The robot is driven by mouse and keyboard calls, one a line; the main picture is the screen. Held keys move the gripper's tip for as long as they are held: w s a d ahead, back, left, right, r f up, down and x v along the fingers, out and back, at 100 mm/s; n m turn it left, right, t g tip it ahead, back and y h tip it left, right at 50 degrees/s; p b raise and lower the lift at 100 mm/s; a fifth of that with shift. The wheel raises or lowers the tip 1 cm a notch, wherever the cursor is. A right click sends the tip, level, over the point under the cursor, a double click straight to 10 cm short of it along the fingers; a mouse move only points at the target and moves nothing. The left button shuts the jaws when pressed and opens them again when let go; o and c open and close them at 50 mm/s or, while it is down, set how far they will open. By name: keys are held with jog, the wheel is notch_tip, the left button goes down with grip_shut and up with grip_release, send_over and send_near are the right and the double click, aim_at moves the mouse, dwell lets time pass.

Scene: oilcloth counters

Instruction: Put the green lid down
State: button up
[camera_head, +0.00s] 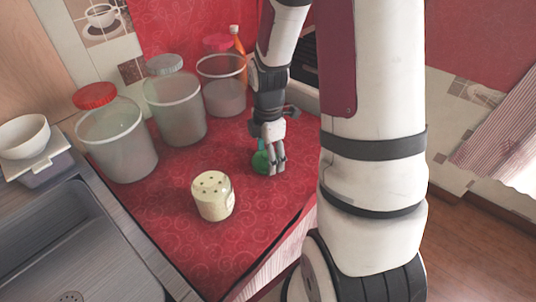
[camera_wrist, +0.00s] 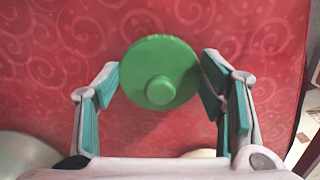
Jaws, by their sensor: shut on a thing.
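The green lid (camera_head: 260,162) is a round disc with a knob in its middle. It is at my gripper (camera_head: 272,160) over the red patterned counter, near its right side. In the wrist view the lid (camera_wrist: 160,72) is between the two fingers of my gripper (camera_wrist: 161,76), its knob facing the camera. My gripper is shut on the lid. The lid is close to the counter top (camera_head: 160,220), but I cannot tell whether it touches.
A cream-coloured jar with a dotted top (camera_head: 212,196) stands left of and nearer than my gripper. A sink (camera_head: 60,250) is at left. Bare counter surrounds the lid.

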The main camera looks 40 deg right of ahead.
jog(key=o, duration=0.9)
jog(key=shift+f, duration=0.1)
notch_tip(320, 180, up, 12)
jog(key=p, duration=0.3)
jog(key=s+a+r+m+t, duration=0.1)
jog(key=s+a+r+m, duration=0.6)
jog(key=s+a+r, duration=0.25)
jog(key=s+a+r+m, duration=0.1)
jog(key=s+m, duration=0.2)
jog(key=s+a+r+m+t, duration=0.1)
jog(key=s+a+m, duration=0.1)
jog(key=s, duration=0.2)
jog(key=s+a+r+m, duration=0.1)
jog(key=s+m, duration=0.2)
jog(key=s, duration=0.1)
jog(key=shift+a+r+m, duration=0.15)
jog(key=shift+a+m, duration=0.15)
jog(key=shift+a, duration=0.05)
jog(key=shift+r, duration=0.1)
